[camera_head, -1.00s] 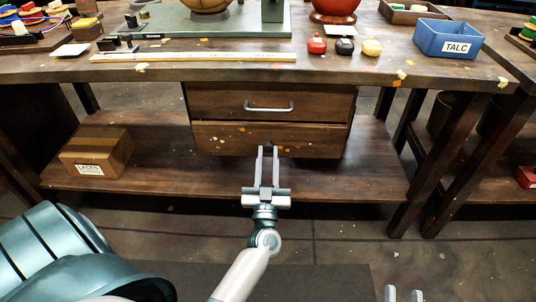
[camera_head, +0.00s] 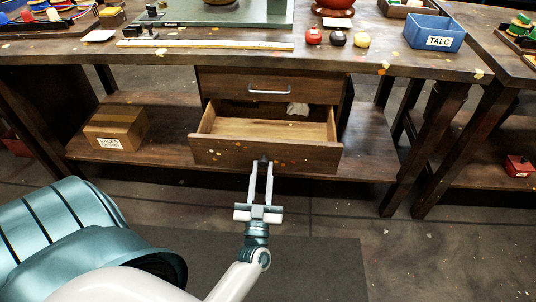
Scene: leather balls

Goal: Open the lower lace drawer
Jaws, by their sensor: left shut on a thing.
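The lower drawer (camera_head: 220,151) hangs under the bench and is pulled well out, its pale wooden inside showing from above. Its dark front has paint specks. The handle is mostly hidden; a small dark part (camera_head: 264,159) shows at the fingertips. My left gripper (camera_head: 261,168) is in front of the drawer's middle, its two fingers closed on the handle. The upper drawer (camera_head: 225,84), with a metal bar handle (camera_head: 270,92), is shut above it. A crumpled whitish thing (camera_head: 298,108) shows at the back of the open drawer. My right gripper is out of view.
A cardboard box labelled LACES (camera_head: 115,128) sits on the low shelf (camera_head: 165,152) at left. On the bench top (camera_head: 200,57) are a blue TALC bin (camera_head: 434,33) and small red, dark and yellow pots. The floor right of my gripper is clear.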

